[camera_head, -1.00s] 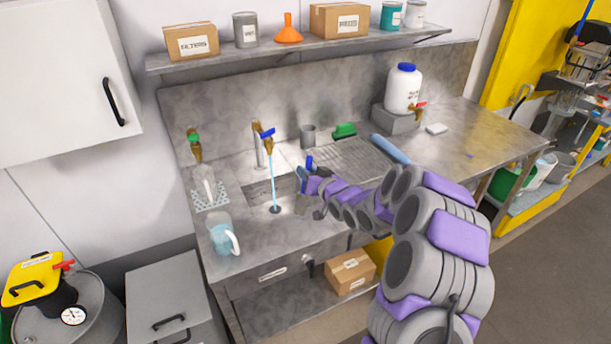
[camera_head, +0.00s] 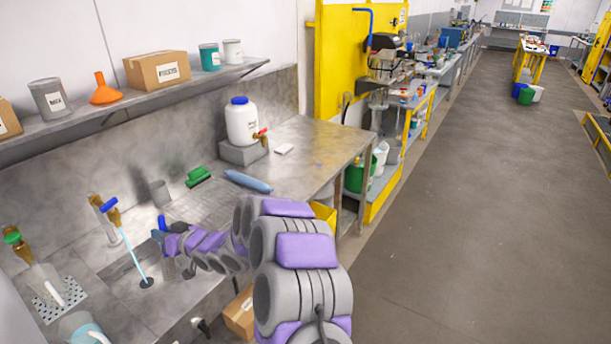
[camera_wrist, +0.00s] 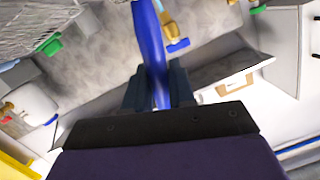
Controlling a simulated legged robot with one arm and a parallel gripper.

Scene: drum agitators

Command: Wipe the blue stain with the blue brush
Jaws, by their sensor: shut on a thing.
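My gripper (camera_head: 164,238) is over the sink area, beside the running water. It is shut on the blue brush (camera_wrist: 151,50), whose blue handle rises between the fingers in the wrist view. The top of the brush (camera_head: 162,222) also shows small in the head view; its bristles are hidden. A small, faint bluish mark, apparently the blue stain (camera_head: 319,164), lies on the bare steel counter to the right of the sink, well apart from my gripper.
A white jug with a blue cap (camera_head: 241,122) stands on a grey block at the back. Open floor (camera_head: 470,200) extends to the right.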

